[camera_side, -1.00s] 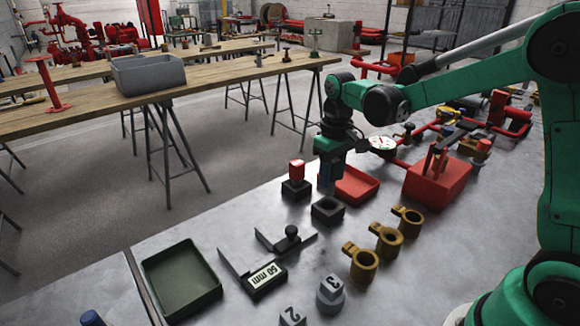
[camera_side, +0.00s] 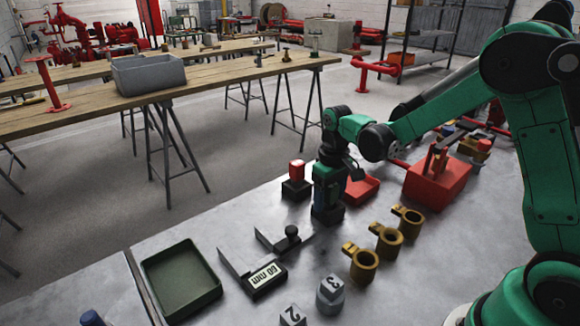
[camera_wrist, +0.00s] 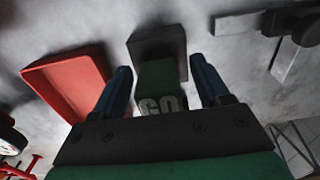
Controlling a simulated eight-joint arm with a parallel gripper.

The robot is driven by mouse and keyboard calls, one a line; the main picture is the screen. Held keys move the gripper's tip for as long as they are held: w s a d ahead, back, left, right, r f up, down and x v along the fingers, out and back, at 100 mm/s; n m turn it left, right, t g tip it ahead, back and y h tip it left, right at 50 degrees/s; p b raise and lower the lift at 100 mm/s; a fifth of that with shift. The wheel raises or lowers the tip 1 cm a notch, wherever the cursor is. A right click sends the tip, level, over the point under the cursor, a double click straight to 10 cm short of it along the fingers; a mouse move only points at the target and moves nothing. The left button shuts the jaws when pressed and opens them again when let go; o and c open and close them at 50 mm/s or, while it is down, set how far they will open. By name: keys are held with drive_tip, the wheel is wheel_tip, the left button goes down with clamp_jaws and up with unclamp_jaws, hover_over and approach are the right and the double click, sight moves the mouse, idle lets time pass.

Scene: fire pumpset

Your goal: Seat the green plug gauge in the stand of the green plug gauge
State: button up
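The green plug gauge (camera_wrist: 160,83), marked GO, is between my fingers in the wrist view. Its far end meets the dark square stand (camera_wrist: 158,42); how deep it sits cannot be seen. My gripper (camera_wrist: 165,78) is open, with a gap between each blue finger and the plug. In the side view my gripper (camera_side: 327,202) is down at the stand (camera_side: 328,214), and it hides the plug there.
A red plug gauge stands in a dark block (camera_side: 296,188) to the left. A red tray (camera_side: 362,190) lies behind my gripper. Brass fittings (camera_side: 387,240), a caliper-like tool (camera_side: 264,278), numbered grey weights (camera_side: 330,293) and a green tray (camera_side: 182,282) are in front.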

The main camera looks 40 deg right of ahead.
wheel_tip(320, 180, up, 12)
drive_tip(key=shift+f, duration=0.2)
drive_tip(key=shift+s+a+r, duration=0.1)
drive_tip(key=shift+s+r, duration=0.05)
drive_tip(key=shift+r, duration=0.3)
drive_tip(key=s+a+f+t, duration=0.2)
drive_tip(key=s+a+t, duration=0.3)
drive_tip(key=s+t, duration=0.2)
drive_tip(key=shift+s+a, duration=0.15)
drive_tip(key=shift+s, duration=0.8)
